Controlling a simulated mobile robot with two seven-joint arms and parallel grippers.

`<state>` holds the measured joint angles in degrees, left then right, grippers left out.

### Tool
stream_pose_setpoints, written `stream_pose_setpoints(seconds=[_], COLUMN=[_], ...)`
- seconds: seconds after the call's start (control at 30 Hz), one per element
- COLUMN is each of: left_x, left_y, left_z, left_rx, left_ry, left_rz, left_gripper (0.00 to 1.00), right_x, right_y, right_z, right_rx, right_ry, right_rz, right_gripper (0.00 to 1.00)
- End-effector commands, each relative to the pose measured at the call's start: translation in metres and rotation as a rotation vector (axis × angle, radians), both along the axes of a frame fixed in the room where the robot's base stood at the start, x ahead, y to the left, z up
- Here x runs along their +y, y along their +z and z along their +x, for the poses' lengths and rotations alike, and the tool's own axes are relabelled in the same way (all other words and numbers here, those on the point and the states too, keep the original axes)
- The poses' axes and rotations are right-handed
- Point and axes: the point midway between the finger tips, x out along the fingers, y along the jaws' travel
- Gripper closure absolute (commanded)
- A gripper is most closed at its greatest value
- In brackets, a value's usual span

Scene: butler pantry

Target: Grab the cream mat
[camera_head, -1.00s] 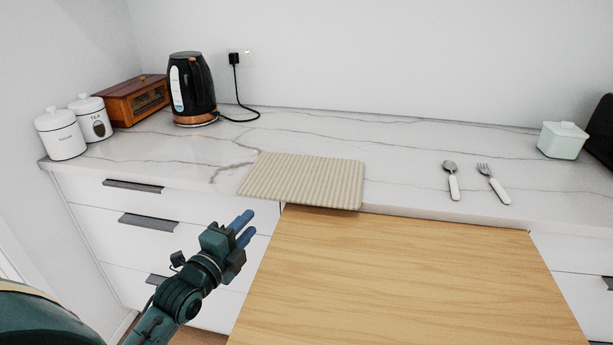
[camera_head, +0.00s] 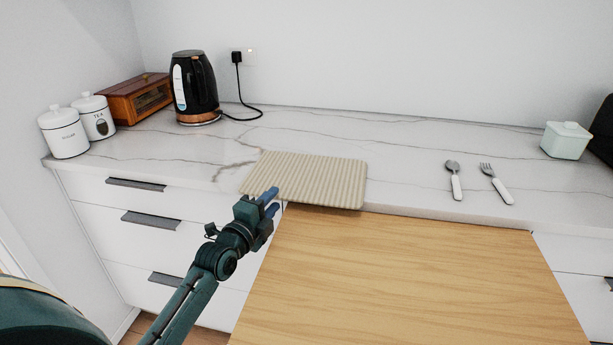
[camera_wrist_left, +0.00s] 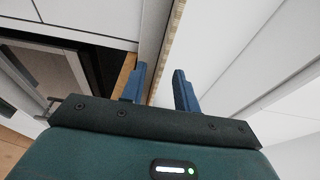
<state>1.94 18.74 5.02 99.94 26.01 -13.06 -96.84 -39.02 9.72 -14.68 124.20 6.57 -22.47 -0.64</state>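The cream mat (camera_head: 308,178) is ribbed and lies flat on the marble counter, its front edge reaching over the counter's front edge. My left gripper (camera_head: 272,201) is just in front of the mat's front left corner in the head view. In the left wrist view, the blue fingers of my left gripper (camera_wrist_left: 160,88) are apart with nothing held between them. A thin cream edge (camera_wrist_left: 181,38), probably the mat's, shows beyond the fingertips. Whether a finger touches the mat cannot be told. My right gripper is not in view.
A wooden board or tabletop (camera_head: 400,275) fills the front middle, below the counter. A black kettle (camera_head: 194,88), white canisters (camera_head: 64,134) and a wooden box (camera_head: 137,99) stand back left. A spoon (camera_head: 455,181), fork (camera_head: 497,184) and pale green jar (camera_head: 565,141) are right.

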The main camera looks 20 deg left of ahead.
Motion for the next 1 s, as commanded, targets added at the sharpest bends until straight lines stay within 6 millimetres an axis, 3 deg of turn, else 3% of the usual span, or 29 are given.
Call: stream_pose_setpoints(seconds=[0.4, 0.87, 1.0], left_x=[0.0, 0.0, 0.0], left_y=[0.0, 0.002, 0.017], left_z=[0.0, 0.0, 0.0], left_rx=[0.0, -0.003, -0.006], left_ry=[0.0, 0.0, -0.001], left_rz=[0.0, 0.001, 0.002], left_gripper=[1.0, 1.0, 1.0], right_x=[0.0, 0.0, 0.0], right_y=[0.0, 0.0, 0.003], right_z=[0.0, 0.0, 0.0], right_rx=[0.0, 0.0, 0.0], right_ry=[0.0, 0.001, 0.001], right_rz=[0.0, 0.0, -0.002], right_gripper=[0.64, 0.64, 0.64])
